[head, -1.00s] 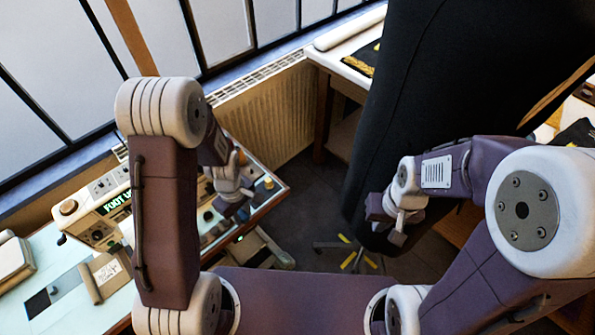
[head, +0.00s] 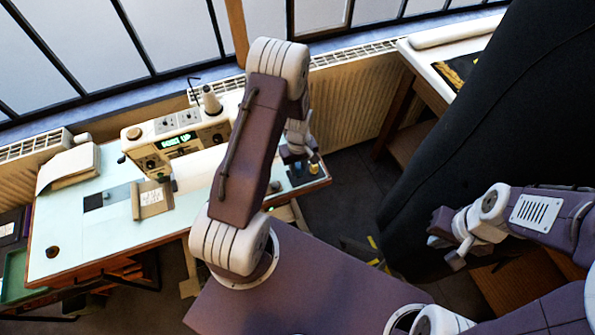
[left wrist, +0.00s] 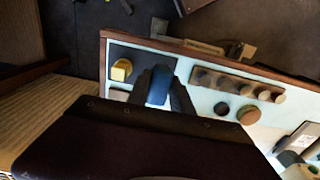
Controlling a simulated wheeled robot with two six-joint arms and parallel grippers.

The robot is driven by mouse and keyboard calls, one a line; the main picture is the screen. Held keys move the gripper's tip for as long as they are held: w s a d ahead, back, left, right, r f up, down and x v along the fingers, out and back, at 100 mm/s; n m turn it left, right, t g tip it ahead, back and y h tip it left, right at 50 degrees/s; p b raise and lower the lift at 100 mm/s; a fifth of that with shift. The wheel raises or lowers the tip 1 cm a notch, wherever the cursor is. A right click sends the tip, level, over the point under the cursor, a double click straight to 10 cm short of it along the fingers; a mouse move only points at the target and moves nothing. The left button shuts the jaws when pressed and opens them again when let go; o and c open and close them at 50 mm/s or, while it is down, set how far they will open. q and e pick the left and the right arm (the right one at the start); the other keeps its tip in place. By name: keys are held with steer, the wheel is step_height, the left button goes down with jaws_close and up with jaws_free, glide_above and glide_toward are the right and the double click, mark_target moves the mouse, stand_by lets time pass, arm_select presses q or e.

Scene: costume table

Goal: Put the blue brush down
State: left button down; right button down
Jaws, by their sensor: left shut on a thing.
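My left gripper (head: 294,162) is over the right end of the pale worktable (head: 100,235). In the left wrist view its dark fingers (left wrist: 161,86) are shut on the blue brush (left wrist: 159,84), seen nearly end-on. The brush is over or at a dark mat (left wrist: 142,57) at the table's corner, beside a yellow-topped object (left wrist: 121,70). I cannot tell whether the brush touches the mat. In the head view the brush is too small and covered to make out clearly. My right gripper (head: 446,250) is away to the right, near a large black form; its jaws are unclear.
A sewing machine (head: 178,140) with a green display stands on the table. A wooden rack of several round knobs (left wrist: 238,84) and a round brown-topped object (left wrist: 249,115) are close by the brush. A large black form (head: 480,130) fills the right side.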

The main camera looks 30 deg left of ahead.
mark_target(298, 172)
arm_select(q)
steer(key=shift+w+a+f, duration=0.2)
steer(key=shift+a+f, duration=0.05)
steer(key=shift+a, duration=0.2)
steer(key=f, duration=0.3)
steer(key=shift+d+f, duration=0.2)
steer(key=shift+f, duration=0.05)
steer(key=shift+w+a+f, duration=0.1)
steer(key=shift+a+f, duration=0.05)
steer(key=shift+f, duration=0.15)
steer(key=shift+f, duration=0.2)
steer(key=c, duration=1.1)
jaws_free()
steer(key=shift+c, duration=0.2)
steer(key=shift+r, duration=0.15)
